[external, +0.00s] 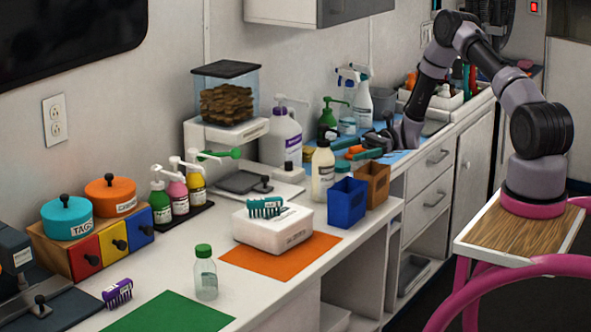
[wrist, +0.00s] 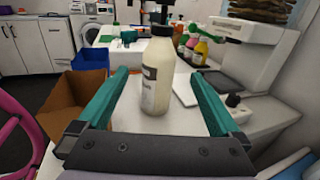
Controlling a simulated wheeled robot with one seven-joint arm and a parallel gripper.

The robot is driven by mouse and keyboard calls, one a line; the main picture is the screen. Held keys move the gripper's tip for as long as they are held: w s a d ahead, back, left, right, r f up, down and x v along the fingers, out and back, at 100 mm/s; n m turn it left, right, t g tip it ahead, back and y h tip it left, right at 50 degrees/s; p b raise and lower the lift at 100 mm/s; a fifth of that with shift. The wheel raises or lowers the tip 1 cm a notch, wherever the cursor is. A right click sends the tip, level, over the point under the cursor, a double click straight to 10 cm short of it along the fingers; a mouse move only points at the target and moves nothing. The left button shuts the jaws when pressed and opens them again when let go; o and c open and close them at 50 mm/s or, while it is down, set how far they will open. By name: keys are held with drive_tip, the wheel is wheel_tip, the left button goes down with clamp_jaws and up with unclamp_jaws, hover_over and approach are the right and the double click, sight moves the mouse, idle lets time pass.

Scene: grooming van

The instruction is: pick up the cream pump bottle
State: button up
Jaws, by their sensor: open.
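The cream pump bottle (external: 323,170) stands upright on the white counter in the external view, with a dark pump top and a label. In the wrist view the cream bottle (wrist: 157,80) appears in the gap between my two teal fingers, with its top partly cut off by the frame edge. My gripper (external: 357,148) is open and empty, to the right of and behind the bottle in the external view. I see no finger touching the bottle. How far the fingertips reach along its sides is hard to tell.
A blue bin (external: 347,203) and a brown bin (external: 373,184) stand close to the bottle. A large white pump jug (external: 281,137) and a green pump bottle (external: 328,122) stand behind. A white box (external: 272,228) sits on an orange mat.

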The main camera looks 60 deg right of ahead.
sight(323, 158)
drive_tip(key=x, duration=0.9)
drive_tip(key=shift+a, duration=0.25)
drive_tip(key=c, duration=1.5)
clamp_jaws()
drive_tip(key=shift+w+r, duration=0.1)
drive_tip(key=shift+r, duration=0.05)
